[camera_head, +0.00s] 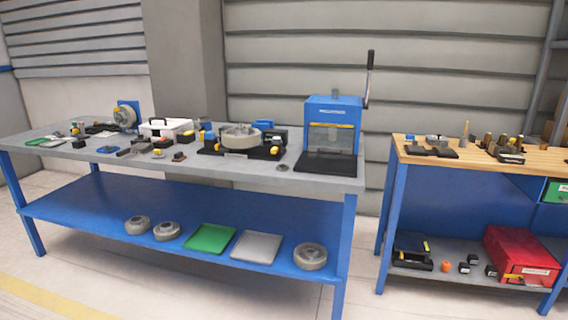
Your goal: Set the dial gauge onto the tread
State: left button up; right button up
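A grey wheel (241,138) lies flat on a black fixture (208,146) on the long grey-topped table; its outer rim looks like a tread. Another grey wheel (126,116) stands upright against a blue stand at the table's far left. Several small black, yellow and blue tools lie around the fixture. I cannot tell which of these small things is the dial gauge at this distance. Neither of my grippers is in view.
A blue press (332,125) with a raised lever stands at the table's right end. A white case (166,128) sits near the back. The blue lower shelf (90,203) holds wheels and trays. A wood-topped bench (480,160) stands right, across a floor gap.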

aim_at(277, 144)
jog(key=u, duration=0.25)
jog(key=i, duration=1.35)
jog(key=z, duration=0.2)
